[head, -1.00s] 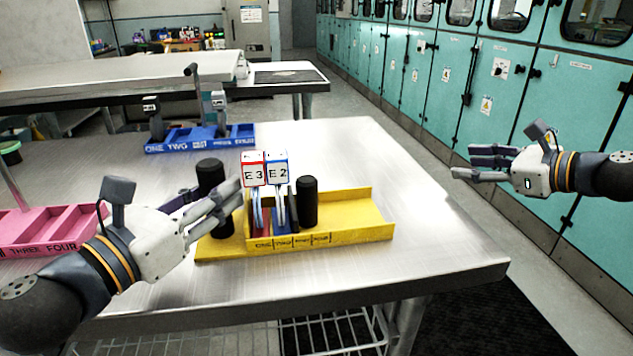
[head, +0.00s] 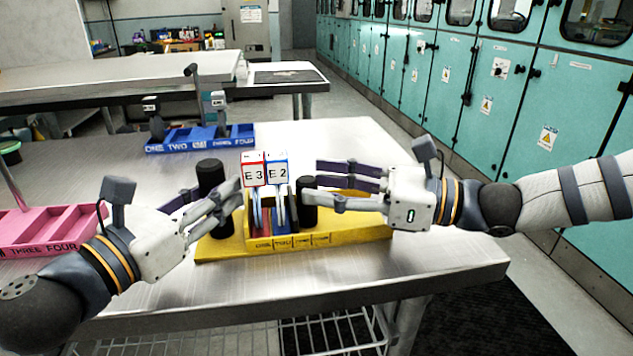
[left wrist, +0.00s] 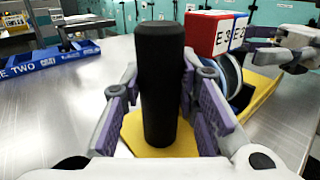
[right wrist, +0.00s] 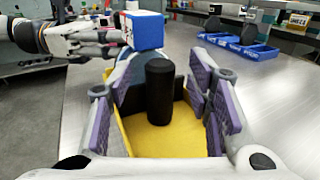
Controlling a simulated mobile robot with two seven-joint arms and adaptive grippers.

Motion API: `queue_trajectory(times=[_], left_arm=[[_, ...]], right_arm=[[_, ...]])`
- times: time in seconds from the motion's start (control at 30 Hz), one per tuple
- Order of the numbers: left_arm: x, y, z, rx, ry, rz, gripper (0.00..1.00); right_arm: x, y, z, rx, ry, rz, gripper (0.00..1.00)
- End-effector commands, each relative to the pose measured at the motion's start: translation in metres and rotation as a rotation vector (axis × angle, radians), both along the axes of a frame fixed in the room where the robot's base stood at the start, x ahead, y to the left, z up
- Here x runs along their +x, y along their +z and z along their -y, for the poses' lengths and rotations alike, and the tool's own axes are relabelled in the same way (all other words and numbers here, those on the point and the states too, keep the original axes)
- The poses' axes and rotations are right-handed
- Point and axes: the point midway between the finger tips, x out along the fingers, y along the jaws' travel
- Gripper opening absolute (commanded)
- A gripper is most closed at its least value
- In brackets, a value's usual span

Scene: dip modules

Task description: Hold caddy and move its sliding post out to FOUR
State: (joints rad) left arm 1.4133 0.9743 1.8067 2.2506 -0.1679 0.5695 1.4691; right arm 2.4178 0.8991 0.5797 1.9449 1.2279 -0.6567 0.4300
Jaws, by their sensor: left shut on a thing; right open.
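The yellow caddy (head: 365,228) lies on the metal table, its compartments labelled along the front. Two modules, red-topped E3 (head: 253,172) and blue-topped E2 (head: 277,170), stand upright side by side in it. A black post (head: 209,176) rises at its left end; my left gripper (head: 222,197) is shut on that post, which also shows between the fingers in the left wrist view (left wrist: 160,85). The second black post (head: 307,208) stands just right of E2. My right gripper (head: 322,188) is open, its fingers to either side of this post, seen in the right wrist view (right wrist: 160,92).
A blue caddy (head: 185,145) with modules stands at the back of the table. A pink caddy (head: 45,230) is at the left. The table right of the yellow caddy is clear up to its edge. Teal cabinets (head: 500,95) line the right.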

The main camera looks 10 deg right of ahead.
Motion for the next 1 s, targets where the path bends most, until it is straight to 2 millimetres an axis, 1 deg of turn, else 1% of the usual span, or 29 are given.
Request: queue_trajectory(times=[0.03, 0.13, 0.4, 0.43, 0.47, 0.5, 0.57, 0.6, 0.63, 0.77, 0.83, 1.0], left_arm=[[0.0, 0.0, 0.0, 0.0, 0.001, -0.001, 0.0], [0.0, 0.0, 0.0, 0.0, 0.001, -0.001, 0.0], [0.0, 0.0, 0.0, 0.0, 0.001, -0.001, 0.0], [0.0, 0.0, 0.0, 0.0, 0.001, -0.001, 0.0], [0.0, 0.0, 0.0, 0.0, 0.001, -0.001, 0.0], [0.0, 0.0, 0.0, 0.0, 0.001, -0.001, 0.0], [0.0, 0.0, 0.0, 0.0, 0.001, -0.001, 0.0], [0.0, 0.0, 0.0, 0.0, 0.001, -0.001, 0.0], [0.0, 0.0, 0.0, 0.0, 0.001, -0.001, 0.0], [0.0, 0.0, 0.0, 0.0, 0.001, -0.001, 0.0], [0.0, 0.0, 0.0, 0.0, 0.001, -0.001, 0.0], [0.0, 0.0, 0.0, 0.0, 0.002, -0.001, 0.0]], right_arm=[[0.003, -0.001, -0.007, -0.001, 0.002, -0.003, 0.46], [0.007, -0.001, -0.014, -0.001, 0.001, 0.0, 0.46], [0.008, 0.0, -0.016, 0.0, -0.001, -0.001, 0.46], [0.008, 0.0, -0.016, 0.0, -0.001, -0.001, 0.41], [0.008, 0.0, -0.016, 0.0, -0.001, -0.001, 0.35], [0.008, 0.0, -0.016, 0.0, -0.001, -0.001, 0.26], [0.008, 0.0, -0.016, 0.0, -0.001, -0.001, 0.12], [0.008, 0.0, -0.016, 0.0, -0.001, -0.001, 0.03], [0.008, 0.0, -0.016, 0.0, -0.001, -0.001, 0.0], [0.008, 0.0, -0.016, 0.0, -0.001, -0.001, 0.0], [0.009, 0.001, -0.011, 0.0, -0.003, 0.001, 0.0], [0.01, 0.002, 0.019, 0.003, -0.007, 0.007, 0.0]])
